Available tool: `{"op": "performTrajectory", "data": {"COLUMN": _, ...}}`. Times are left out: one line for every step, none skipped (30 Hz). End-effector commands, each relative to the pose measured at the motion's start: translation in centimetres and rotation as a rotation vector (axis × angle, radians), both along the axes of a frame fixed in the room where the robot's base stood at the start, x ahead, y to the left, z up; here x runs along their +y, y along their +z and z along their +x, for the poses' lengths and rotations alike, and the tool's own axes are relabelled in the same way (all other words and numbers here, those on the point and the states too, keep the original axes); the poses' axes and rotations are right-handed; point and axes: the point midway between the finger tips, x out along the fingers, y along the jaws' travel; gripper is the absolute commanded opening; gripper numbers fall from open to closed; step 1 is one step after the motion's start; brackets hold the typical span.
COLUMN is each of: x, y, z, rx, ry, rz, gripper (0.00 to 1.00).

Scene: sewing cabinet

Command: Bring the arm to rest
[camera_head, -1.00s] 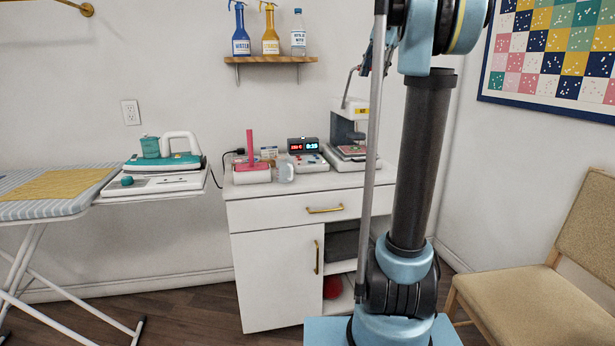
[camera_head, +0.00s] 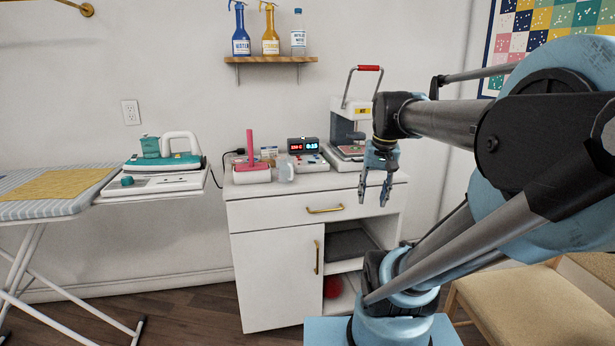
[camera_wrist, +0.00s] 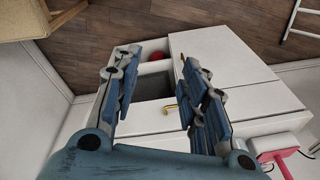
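My gripper (camera_head: 374,200) hangs pointing down in front of the right end of the white cabinet (camera_head: 262,258). Its two blue fingers are spread apart with nothing between them. In the wrist view my gripper (camera_wrist: 160,95) is also open and empty, above the cabinet's drawer front and open shelf. My arm reaches in from the right side of the head view, bent at the elbow.
A heat press (camera_head: 346,125) with a raised red handle stands on the cabinet's right end. An iron (camera_head: 165,160) rests at left. A chair (camera_head: 520,310) stands at right.

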Motion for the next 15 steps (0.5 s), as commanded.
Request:
{"op": "performTrajectory", "data": {"x": 0.0, "y": -2.3, "z": -1.5, "rx": -0.004, "ry": 0.027, "rz": -0.014, "gripper": 0.4}}
{"op": "performTrajectory", "data": {"x": 0.0, "y": -3.5, "z": -2.3, "rx": -0.006, "ry": 0.043, "rz": -0.024, "gripper": 0.4}}
{"op": "performTrajectory", "data": {"x": -0.1, "y": -5.1, "z": -3.3, "rx": -0.009, "ry": 0.065, "rz": -0.034, "gripper": 0.4}}
{"op": "performTrajectory", "data": {"x": -0.1, "y": -6.3, "z": -4.0, "rx": -0.012, "ry": 0.079, "rz": -0.042, "gripper": 0.4}}
{"op": "performTrajectory", "data": {"x": -0.2, "y": -7.4, "z": -4.6, "rx": -0.014, "ry": 0.095, "rz": -0.051, "gripper": 0.4}}
{"op": "performTrajectory", "data": {"x": -0.2, "y": -8.7, "z": -5.5, "rx": -0.016, "ry": 0.112, "rz": -0.061, "gripper": 0.4}}
{"op": "performTrajectory", "data": {"x": -0.3, "y": -9.7, "z": -6.0, "rx": -0.017, "ry": 0.124, "rz": -0.067, "gripper": 0.4}}
{"op": "performTrajectory", "data": {"x": -0.3, "y": -10.5, "z": -6.5, "rx": -0.019, "ry": 0.136, "rz": -0.073, "gripper": 0.4}}
{"op": "performTrajectory", "data": {"x": -0.4, "y": -11.5, "z": -7.1, "rx": -0.02, "ry": 0.148, "rz": -0.08, "gripper": 0.4}}
{"op": "performTrajectory", "data": {"x": -0.4, "y": -12.1, "z": -7.4, "rx": -0.021, "ry": 0.157, "rz": -0.085, "gripper": 0.4}}
{"op": "performTrajectory", "data": {"x": -0.4, "y": -12.6, "z": -7.7, "rx": -0.022, "ry": 0.164, "rz": -0.089, "gripper": 0.4}}
{"op": "performTrajectory", "data": {"x": -0.5, "y": -13.2, "z": -8.1, "rx": -0.023, "ry": 0.172, "rz": -0.094, "gripper": 0.4}}
{"op": "performTrajectory", "data": {"x": -0.5, "y": -13.5, "z": -8.3, "rx": -0.023, "ry": 0.177, "rz": -0.096, "gripper": 0.4}}
{"op": "performTrajectory", "data": {"x": -0.5, "y": -13.8, "z": -8.4, "rx": -0.024, "ry": 0.18, "rz": -0.097, "gripper": 0.4}}
{"op": "performTrajectory", "data": {"x": -0.5, "y": -14.0, "z": -8.5, "rx": -0.024, "ry": 0.182, "rz": -0.099, "gripper": 0.4}}
